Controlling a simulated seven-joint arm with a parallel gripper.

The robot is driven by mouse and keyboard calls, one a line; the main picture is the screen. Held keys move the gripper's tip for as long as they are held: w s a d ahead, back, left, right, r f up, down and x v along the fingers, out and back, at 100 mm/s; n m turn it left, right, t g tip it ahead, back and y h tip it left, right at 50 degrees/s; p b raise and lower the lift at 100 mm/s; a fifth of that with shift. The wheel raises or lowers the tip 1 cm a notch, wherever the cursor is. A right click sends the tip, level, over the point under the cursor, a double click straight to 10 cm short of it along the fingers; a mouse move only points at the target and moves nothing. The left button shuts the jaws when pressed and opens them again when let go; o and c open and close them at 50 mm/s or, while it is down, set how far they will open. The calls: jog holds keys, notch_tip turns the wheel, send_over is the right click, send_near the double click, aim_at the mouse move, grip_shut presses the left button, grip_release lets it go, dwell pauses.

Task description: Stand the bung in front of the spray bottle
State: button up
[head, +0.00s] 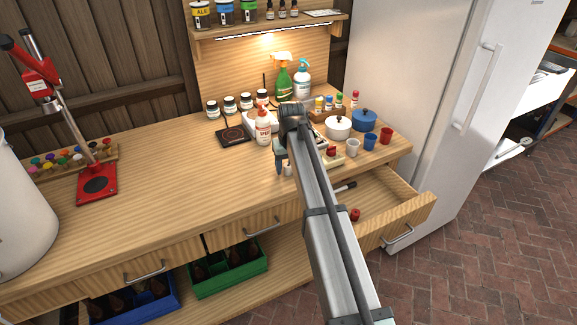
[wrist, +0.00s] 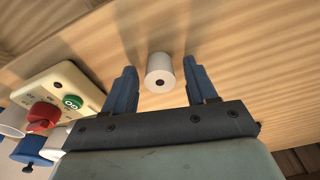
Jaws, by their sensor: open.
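The bung (wrist: 159,72) is a small white cylinder with a dark hole in its end face. In the wrist view it lies between the two blue fingers of my open gripper (wrist: 162,82), with a gap on each side. In the head view the bung (head: 288,170) shows on the bench near its front edge, beside my gripper (head: 282,164), which my arm partly hides.
A blue-and-white bottle (head: 302,82) stands right of the spray bottle. A cream switch box (wrist: 57,92) sits close to my gripper. The drawer (head: 388,213) is open. The bench's left middle is clear.

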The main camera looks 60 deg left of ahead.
aim_at(290, 168)
notch_tip(290, 168, up, 12)
jog(key=d, duration=0.1)
jog(key=shift+s+d, duration=0.15)
jog(key=shift+d, duration=0.05)
dwell(1.5)
